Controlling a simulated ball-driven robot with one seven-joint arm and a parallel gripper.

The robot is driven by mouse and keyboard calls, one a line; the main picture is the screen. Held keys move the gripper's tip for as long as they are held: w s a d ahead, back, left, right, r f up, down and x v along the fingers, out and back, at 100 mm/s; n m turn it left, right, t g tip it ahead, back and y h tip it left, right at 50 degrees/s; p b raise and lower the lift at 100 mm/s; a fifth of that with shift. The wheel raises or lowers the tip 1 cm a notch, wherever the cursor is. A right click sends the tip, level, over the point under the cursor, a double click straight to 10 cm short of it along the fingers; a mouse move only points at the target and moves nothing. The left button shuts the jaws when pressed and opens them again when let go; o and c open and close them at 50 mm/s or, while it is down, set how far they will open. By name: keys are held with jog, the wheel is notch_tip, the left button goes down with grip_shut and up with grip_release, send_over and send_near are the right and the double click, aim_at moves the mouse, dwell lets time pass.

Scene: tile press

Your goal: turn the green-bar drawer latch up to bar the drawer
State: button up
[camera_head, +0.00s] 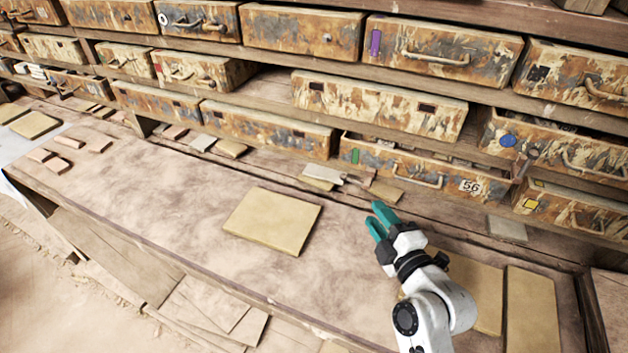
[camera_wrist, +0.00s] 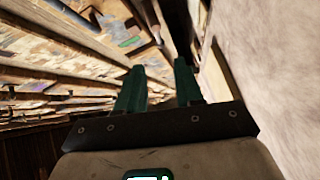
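The green-bar drawer (camera_head: 400,168) is in the lower row in the head view, with a green bar (camera_head: 355,156) at its left end, a metal handle and a "56" tag. It looks slightly pulled out. A small dark lever (camera_head: 525,164) is at its right end; it may be the latch, but I cannot tell its position for sure. My gripper (camera_head: 378,218) is over the bench in front of this drawer, apart from it, with teal fingers open and empty. In the wrist view the fingers (camera_wrist: 160,85) are apart, and a green bar (camera_wrist: 130,42) shows on a drawer face.
Drawers in stacked rows line the back, one with a blue disc (camera_head: 508,141) and one with a purple bar (camera_head: 375,42). A tan tile (camera_head: 272,221) lies on the bench left of my gripper. Loose tile pieces and a flat tool (camera_head: 325,172) lie near the drawer.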

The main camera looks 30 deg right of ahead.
aim_at(351, 181)
jog(key=p+x, duration=0.1)
jog(key=x, duration=0.2)
jog(key=p+x, duration=0.2)
jog(key=x, duration=0.1)
jog(key=p+x, duration=0.2)
jog(key=x, duration=0.2)
jog(key=shift+r, duration=0.3)
jog(key=shift+w+f+p, duration=0.2)
jog(key=shift+w+p, duration=0.1)
jog(key=shift+w, duration=0.15)
grip_shut()
